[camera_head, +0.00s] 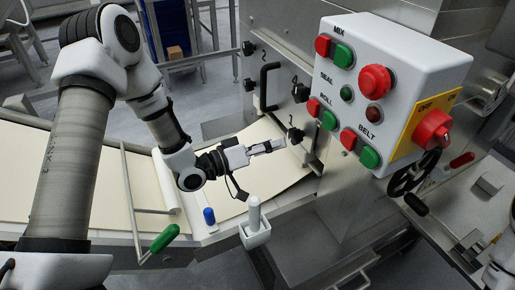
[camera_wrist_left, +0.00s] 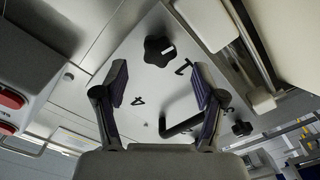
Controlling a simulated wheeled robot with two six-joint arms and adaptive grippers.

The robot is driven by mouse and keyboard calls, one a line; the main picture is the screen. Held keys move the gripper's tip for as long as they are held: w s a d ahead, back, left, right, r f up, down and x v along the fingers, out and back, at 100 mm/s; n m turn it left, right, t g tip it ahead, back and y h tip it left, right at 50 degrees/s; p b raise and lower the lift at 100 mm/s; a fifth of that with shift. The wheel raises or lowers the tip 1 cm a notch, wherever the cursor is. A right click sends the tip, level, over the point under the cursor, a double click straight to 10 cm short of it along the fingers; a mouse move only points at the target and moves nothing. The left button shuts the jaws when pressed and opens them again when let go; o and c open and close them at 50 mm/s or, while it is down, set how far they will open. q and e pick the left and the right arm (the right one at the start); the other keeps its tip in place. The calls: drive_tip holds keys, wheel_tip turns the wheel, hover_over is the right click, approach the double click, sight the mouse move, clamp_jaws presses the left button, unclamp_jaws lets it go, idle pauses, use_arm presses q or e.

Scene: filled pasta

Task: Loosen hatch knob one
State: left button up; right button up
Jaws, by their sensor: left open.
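The hatch is a grey metal panel (camera_head: 276,62) with a black bar handle (camera_head: 268,86) and black lobed knobs near its corners. The lower right knob (camera_head: 295,135) is nearest my left gripper (camera_head: 273,147); the others are the upper right (camera_head: 301,92), upper left (camera_head: 249,48) and lower left (camera_head: 249,85) knobs. My left gripper is open and empty, pointing at the lower right knob. In the left wrist view, a knob (camera_wrist_left: 158,50) shows beyond the open fingers (camera_wrist_left: 157,80), apart from them. My right gripper is not visible.
A white control box (camera_head: 400,55) with red and green buttons juts out right of the hatch. A pale dough sheet (camera_head: 85,190) lies on the belt below my left arm. A green-handled lever (camera_head: 164,238), blue knob (camera_head: 209,216) and white upright handle (camera_head: 254,215) stand near the front.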

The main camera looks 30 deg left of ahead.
use_arm(q)
drive_tip(key=v, duration=0.5)
drive_tip(key=shift+s+a, duration=0.1)
drive_tip(key=shift+s, duration=0.05)
